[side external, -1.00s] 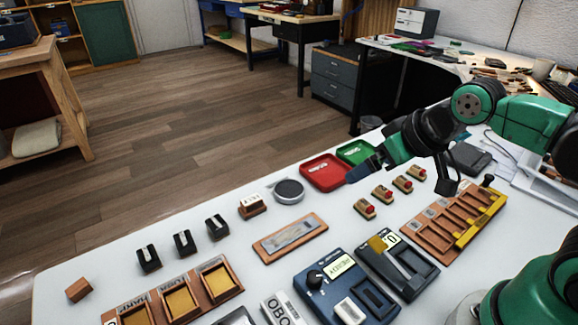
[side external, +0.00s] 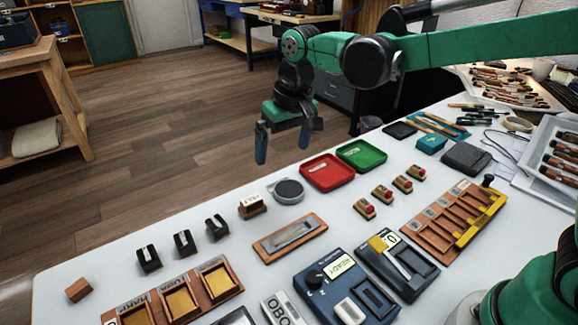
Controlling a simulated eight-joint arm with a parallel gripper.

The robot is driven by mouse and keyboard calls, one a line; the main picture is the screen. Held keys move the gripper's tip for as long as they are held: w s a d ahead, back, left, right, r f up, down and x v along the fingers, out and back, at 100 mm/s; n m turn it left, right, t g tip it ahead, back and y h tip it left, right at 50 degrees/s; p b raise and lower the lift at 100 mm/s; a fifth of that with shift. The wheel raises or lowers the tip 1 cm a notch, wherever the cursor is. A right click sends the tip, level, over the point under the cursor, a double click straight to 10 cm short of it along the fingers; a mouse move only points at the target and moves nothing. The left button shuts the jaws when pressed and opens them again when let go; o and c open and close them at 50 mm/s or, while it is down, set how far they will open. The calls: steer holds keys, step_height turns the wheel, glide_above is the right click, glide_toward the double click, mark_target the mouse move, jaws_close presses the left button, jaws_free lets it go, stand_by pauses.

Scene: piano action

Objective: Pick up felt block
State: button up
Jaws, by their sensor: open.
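No piece is plainly marked as the felt block, and I cannot tell which one it is. A small plain brown block (side external: 78,290) lies alone near the table's left front edge. A wooden block with a pale lettered top (side external: 252,206) stands beside a round grey disc. My gripper (side external: 284,147) is open and empty, fingers pointing down. It hangs above and behind the far table edge in the picture, apart from all these pieces.
Red tray (side external: 327,173) and green tray (side external: 361,154) are at the far edge. Three black blocks (side external: 183,242) stand left. A wooden tray with yellow recesses (side external: 180,301), a blue device (side external: 345,287) and a slotted wooden rack (side external: 437,222) fill the front. The far-left tabletop is fairly clear.

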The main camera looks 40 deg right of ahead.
mark_target(251, 199)
steer(key=w+a+f, duration=0.1)
steer(key=f, duration=0.1)
steer(key=w+a+f+g, duration=0.1)
steer(key=a+f, duration=0.1)
steer(key=w+a+f+g, duration=0.1)
steer(key=a+f, duration=0.1)
steer(key=f, duration=0.1)
steer(key=shift+w, duration=0.35)
steer(key=shift+f, duration=3)
steer(key=c, duration=1.4)
step_height(251, 199, up, 20)
steer(key=shift+r, duration=0.1)
